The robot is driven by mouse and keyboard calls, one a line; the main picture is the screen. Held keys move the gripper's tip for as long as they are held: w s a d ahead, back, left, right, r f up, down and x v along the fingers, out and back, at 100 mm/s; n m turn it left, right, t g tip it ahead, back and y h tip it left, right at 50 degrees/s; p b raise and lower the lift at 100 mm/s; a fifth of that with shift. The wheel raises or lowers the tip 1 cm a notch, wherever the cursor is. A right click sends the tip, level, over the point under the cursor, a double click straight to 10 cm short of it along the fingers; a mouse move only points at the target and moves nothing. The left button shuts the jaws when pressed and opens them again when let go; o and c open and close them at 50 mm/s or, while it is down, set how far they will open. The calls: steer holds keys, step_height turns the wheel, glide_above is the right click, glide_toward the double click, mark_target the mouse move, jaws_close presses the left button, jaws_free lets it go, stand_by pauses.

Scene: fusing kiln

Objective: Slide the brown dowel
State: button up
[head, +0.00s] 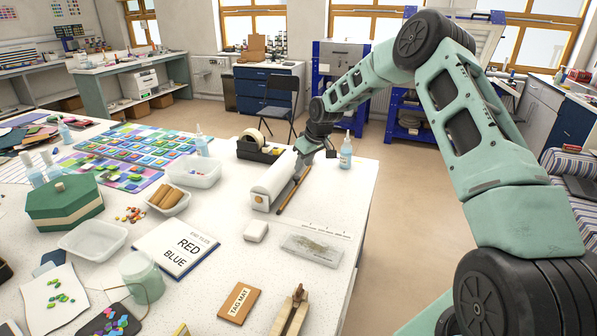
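The brown dowel (285,202) is a thin brown stick lying on the white table, close along the right side of a long white rounded block (270,183). Its far end runs up toward my gripper (299,174). My gripper points down over the far part of the dowel, beside the block. The fingers are small and dark here. I cannot tell whether they touch the dowel or how far apart they are.
A black tape dispenser (258,153) stands behind the block, and a glue bottle (346,152) stands right of my gripper. A small white block (256,231) and a clear flat case (315,248) lie nearer. The table's right edge is close.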

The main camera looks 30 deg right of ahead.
mark_target(297, 177)
steer(key=shift+p+x, duration=0.65)
steer(key=shift+x, duration=2.5)
